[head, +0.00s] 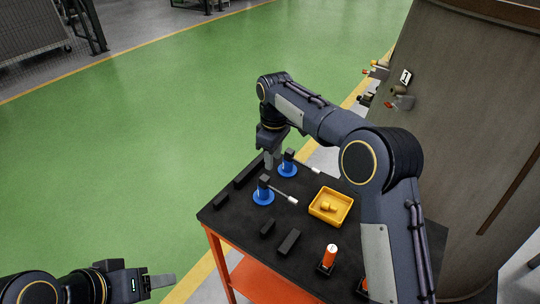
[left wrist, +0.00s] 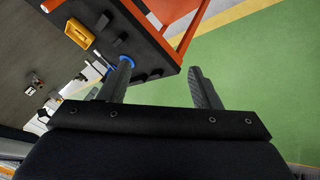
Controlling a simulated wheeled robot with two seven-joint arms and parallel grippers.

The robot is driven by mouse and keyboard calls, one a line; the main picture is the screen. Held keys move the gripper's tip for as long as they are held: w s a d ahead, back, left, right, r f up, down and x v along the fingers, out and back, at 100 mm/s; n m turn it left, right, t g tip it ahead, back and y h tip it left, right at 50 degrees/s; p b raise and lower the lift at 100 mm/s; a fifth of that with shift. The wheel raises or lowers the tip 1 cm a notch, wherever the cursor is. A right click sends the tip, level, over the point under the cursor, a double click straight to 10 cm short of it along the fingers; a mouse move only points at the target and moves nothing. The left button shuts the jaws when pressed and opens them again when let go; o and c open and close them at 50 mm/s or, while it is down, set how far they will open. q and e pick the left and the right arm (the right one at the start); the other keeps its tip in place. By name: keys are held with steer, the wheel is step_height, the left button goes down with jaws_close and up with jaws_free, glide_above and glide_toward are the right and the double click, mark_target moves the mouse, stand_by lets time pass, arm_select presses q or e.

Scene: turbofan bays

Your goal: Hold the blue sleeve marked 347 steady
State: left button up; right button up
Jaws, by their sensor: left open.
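Two blue round pieces stand on the black cart top (head: 222,217) in the head view: a nearer one (head: 263,197) and a farther one (head: 288,170). Each has a dark upright block and a white-tipped rod beside it. I cannot read 347 on either one. My right gripper (head: 272,160) points down at the cart's far edge, beside the farther blue piece; its finger gap is unclear. My left gripper (head: 160,283) is away from the cart at lower left. In the left wrist view it is open and empty (left wrist: 160,75), with a blue piece (left wrist: 127,61) partly behind one finger.
A yellow tray (head: 331,206) holding a yellow part sits mid-cart. An orange-and-white cylinder (head: 330,256) stands nearer, with dark blocks around. A large curved grey-brown casing (head: 465,120) with small fittings (head: 402,102) rises at right. Green floor at left is clear.

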arm_select(q)
steer(key=n+h, duration=0.8)
steer(key=n, duration=0.8)
glide_above(259, 192)
steer(key=s+a, duration=0.7)
steer(key=s, duration=0.2)
step_height(259, 192, down, 7)
steer(key=w+d+f+n, duration=0.1)
steer(key=w+f+n, duration=0.1)
steer(key=f, duration=0.1)
steer(key=w+f+n+t, duration=0.1)
steer(key=w+f+n, duration=0.1)
steer(key=f, duration=0.2)
steer(key=w+d+f+n, duration=0.1)
steer(key=w+f+n, duration=0.1)
steer(key=f, duration=0.1)
steer(key=shift+w+d+f, duration=0.2)
steer(key=shift+d+f, duration=0.05)
steer(key=shift+d, duration=0.1)
steer(key=shift+w+d+f+n+t, duration=0.35)
steer(key=shift+d+f+n, duration=0.1)
steer(key=shift+f, duration=0.1)
steer(key=x, duration=0.6)
steer(key=shift+w+d+f, duration=0.1)
steer(key=shift+d+f, duration=0.1)
steer(key=shift+d, duration=0.1)
arm_select(e)
steer(key=shift+w+a+f, duration=0.2)
steer(key=shift+a+f, duration=0.15)
steer(key=shift+a, duration=0.1)
